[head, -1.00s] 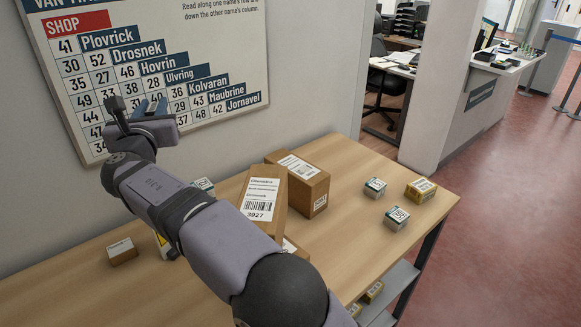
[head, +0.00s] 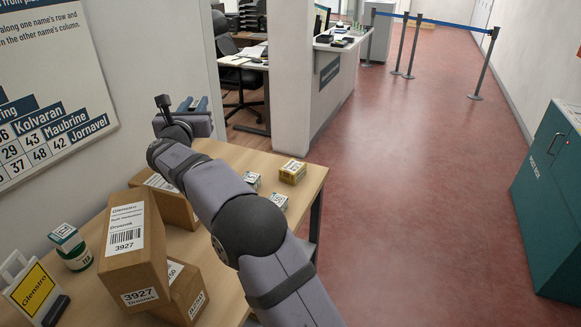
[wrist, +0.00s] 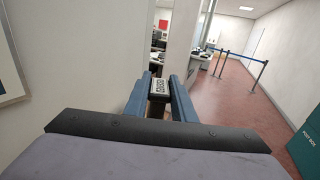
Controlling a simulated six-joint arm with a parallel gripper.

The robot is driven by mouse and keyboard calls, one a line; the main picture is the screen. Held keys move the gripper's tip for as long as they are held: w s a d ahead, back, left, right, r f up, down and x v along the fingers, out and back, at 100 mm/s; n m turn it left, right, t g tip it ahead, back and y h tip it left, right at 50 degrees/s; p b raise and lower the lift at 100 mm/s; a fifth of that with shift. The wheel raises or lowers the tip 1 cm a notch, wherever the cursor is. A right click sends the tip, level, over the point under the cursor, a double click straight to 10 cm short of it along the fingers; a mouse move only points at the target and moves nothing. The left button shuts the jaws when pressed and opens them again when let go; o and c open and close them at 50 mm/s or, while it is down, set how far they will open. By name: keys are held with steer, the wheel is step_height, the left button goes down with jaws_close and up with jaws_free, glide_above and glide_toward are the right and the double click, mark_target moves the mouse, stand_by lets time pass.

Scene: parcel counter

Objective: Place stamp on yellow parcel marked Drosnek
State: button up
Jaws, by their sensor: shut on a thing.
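My gripper (head: 193,104) is raised above the far side of the counter, its blue fingers pointing away from the head camera. In the wrist view its fingers are shut on a small dark block with a pale, printed face (wrist: 159,87), which looks like the stamp; the print is too small to read. The block does not show clearly in the head view. A tall tan-brown parcel (head: 135,262) on the counter has white labels reading Glenstro, Drosnek and 3927. A small yellow box (head: 293,171) stands at the counter's right end; its label is unreadable. My gripper is apart from both.
Other brown parcels (head: 186,298) crowd the tall one. Small white-and-green boxes (head: 252,180) lie near the yellow box. A number chart (head: 50,80) hangs on the wall. The red floor at right is open.

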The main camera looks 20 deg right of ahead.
steer(key=d+f+m+g+h, duration=0.2)
steer(key=d+f+m+h, duration=0.15)
steer(key=d, duration=1.65)
steer(key=m+g+h, duration=0.2)
steer(key=h, duration=0.1)
glide_above(293, 166)
step_height(293, 166, down, 4)
steer(key=r, duration=0.1)
steer(key=shift+n, duration=0.25)
steer(key=shift+f+p, duration=0.65)
steer(key=shift+f, duration=4.55)
steer(key=shift+f+b, duration=0.3)
steer(key=o, duration=1.1)
steer(key=shift+r, duration=0.1)
steer(key=shift+c, duration=0.2)
steer(key=shift+r+p, duration=0.2)
steer(key=shift+p, duration=0.1)
